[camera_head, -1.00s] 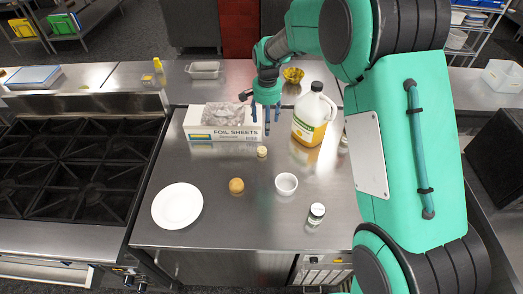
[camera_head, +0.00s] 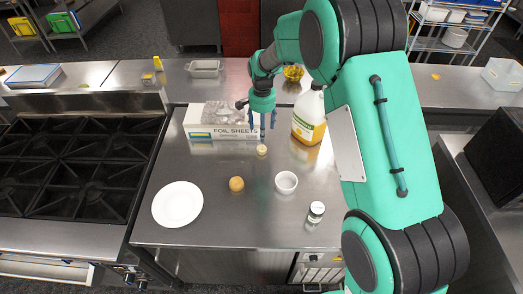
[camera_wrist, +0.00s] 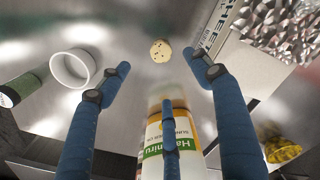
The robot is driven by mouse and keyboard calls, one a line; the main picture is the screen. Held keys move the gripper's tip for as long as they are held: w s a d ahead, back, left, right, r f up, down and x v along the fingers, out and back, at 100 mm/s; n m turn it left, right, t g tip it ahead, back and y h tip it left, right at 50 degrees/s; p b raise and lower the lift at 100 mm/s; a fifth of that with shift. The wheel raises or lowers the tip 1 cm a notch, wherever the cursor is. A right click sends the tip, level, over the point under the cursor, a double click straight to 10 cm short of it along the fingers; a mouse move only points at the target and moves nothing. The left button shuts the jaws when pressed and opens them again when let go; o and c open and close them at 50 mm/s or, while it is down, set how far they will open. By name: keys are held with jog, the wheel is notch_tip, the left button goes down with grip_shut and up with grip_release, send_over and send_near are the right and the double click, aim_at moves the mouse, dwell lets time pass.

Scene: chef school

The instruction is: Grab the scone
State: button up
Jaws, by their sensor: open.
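The scone (camera_head: 262,150) looks like a small pale round piece on the steel counter, in front of the foil box. In the wrist view the scone (camera_wrist: 160,51) shows dark specks and lies beyond the gap between the fingertips. My gripper (camera_head: 262,132) points down, above and slightly behind the scone in the head view. Its blue fingers are spread in the wrist view (camera_wrist: 157,66), open and empty, with no visible contact with the scone.
A brown round item (camera_head: 236,184), white cup (camera_head: 286,182), small jar (camera_head: 316,212) and white plate (camera_head: 178,205) are nearer the front. Bare counter lies between them.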

send_over(262, 146)
jog(key=shift+s+f, duration=0.2)
jog(key=shift+f, duration=2.75)
jog(key=shift+w+f, duration=0.1)
jog(key=shift+f, duration=2.5)
jog(key=c, duration=1.3)
